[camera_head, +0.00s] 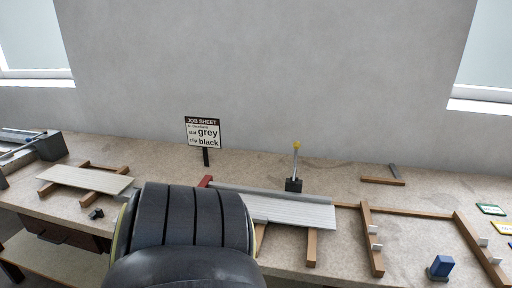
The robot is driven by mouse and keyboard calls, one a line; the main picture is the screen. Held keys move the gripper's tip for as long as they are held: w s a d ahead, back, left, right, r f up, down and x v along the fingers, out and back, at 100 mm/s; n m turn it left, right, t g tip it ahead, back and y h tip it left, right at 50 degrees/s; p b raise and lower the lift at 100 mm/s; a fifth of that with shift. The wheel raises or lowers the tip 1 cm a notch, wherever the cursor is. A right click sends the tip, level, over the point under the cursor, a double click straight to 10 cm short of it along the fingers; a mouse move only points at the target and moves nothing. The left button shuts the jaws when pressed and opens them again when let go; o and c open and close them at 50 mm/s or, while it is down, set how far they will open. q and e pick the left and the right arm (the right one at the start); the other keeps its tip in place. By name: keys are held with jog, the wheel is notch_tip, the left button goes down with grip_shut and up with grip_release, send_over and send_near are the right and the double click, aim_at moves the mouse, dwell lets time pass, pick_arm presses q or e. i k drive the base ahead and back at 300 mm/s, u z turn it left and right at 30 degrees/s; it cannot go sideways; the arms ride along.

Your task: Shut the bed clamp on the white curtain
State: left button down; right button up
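A pale slatted panel (290,211), which looks like the white curtain, lies flat on wooden bearers (312,248) at the middle of the bench. Its left part is hidden behind a large dark ribbed part of my own body. A grey bar (270,191) with a red end (205,181) runs along the panel's back edge. Behind the panel stands a black block (293,185) with an upright, yellow-tipped lever (296,160). I cannot tell for certain which of these is the bed clamp. Neither of my grippers can be seen.
A job sheet sign (203,133) reads grey and black. A cream board (85,178) lies on bearers at left, with a small black piece (96,214) nearby. A wooden frame (372,245) and a blue block (440,266) are at right. The back bench strip is mostly clear.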

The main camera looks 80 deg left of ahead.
aim_at(297, 145)
jog(key=k, duration=0.4)
jog(key=u, duration=1.6)
jog(key=i, duration=0.5)
jog(key=z, duration=0.05)
